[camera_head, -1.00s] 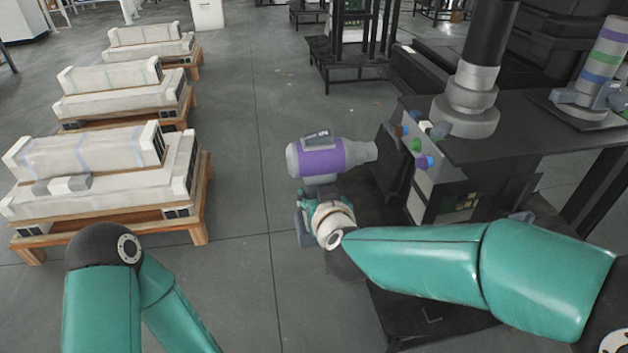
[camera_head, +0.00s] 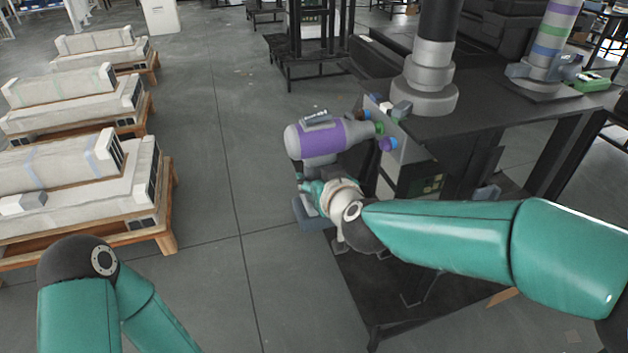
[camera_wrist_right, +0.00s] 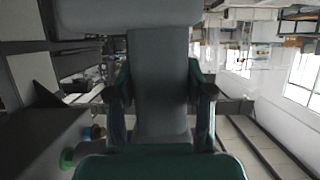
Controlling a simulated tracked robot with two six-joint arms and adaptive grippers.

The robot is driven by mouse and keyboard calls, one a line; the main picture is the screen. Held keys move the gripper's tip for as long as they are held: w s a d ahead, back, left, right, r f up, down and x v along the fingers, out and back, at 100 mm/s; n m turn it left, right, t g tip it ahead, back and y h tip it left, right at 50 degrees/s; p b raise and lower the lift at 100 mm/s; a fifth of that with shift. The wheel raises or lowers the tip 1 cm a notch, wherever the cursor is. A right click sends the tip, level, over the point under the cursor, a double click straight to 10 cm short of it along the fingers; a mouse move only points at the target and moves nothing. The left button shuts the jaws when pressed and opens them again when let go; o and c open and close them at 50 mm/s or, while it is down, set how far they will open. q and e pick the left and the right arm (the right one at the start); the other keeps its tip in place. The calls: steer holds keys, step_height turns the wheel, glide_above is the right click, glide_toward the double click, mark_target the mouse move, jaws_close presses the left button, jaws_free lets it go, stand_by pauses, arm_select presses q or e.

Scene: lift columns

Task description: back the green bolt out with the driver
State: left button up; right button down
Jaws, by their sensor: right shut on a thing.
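The driver (camera_head: 322,140) has a purple body with grey ends and lies roughly level, its nose pointing right at the panel. My right gripper (camera_head: 318,186) is shut on its handle below the body. In the right wrist view the grey handle (camera_wrist_right: 160,75) runs between the two fingers of the right gripper (camera_wrist_right: 160,95). The green bolt (camera_head: 379,128) is on the panel face, right at the driver's nose; I cannot tell whether they touch. A green bolt head (camera_wrist_right: 66,158) also shows at the lower left of the wrist view. My left gripper is out of view.
A blue-purple bolt (camera_head: 388,145) sits just below the green one on the panel box (camera_head: 415,150). A dark table (camera_head: 500,112) with a thick column (camera_head: 430,75) stands behind. Pallets with pale units (camera_head: 75,200) stand at left. The floor between is clear.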

steer(key=shift+s+d+r+p, duration=0.15)
steer(key=shift+r+p, duration=0.15)
steer(key=shift+r, duration=0.05)
stand_by(0.7)
steer(key=shift+w+d, duration=0.2)
steer(key=shift+d, duration=0.4)
stand_by(1.4)
steer(key=shift+w+d+r, duration=0.1)
stand_by(0.6)
steer(key=shift+a+r+p, duration=0.15)
steer(key=shift+a+p, duration=0.2)
steer(key=shift+p, duration=0.3)
stand_by(1.0)
steer(key=shift+a, duration=0.15)
stand_by(0.4)
steer(key=shift+s+a+f+p, duration=0.1)
steer(key=shift+s+a+p, duration=0.3)
steer(key=shift+a, duration=0.4)
steer(key=shift+s+a+f+p, duration=0.1)
steer(key=shift+s+a+p, duration=0.25)
steer(key=shift+a, duration=0.5)
steer(key=shift+s+a+f+p, duration=0.1)
steer(key=shift+s+a+p, duration=0.15)
steer(key=shift+a+p, duration=0.4)
steer(key=shift+a, duration=0.15)
steer(key=shift+a, duration=0.15)
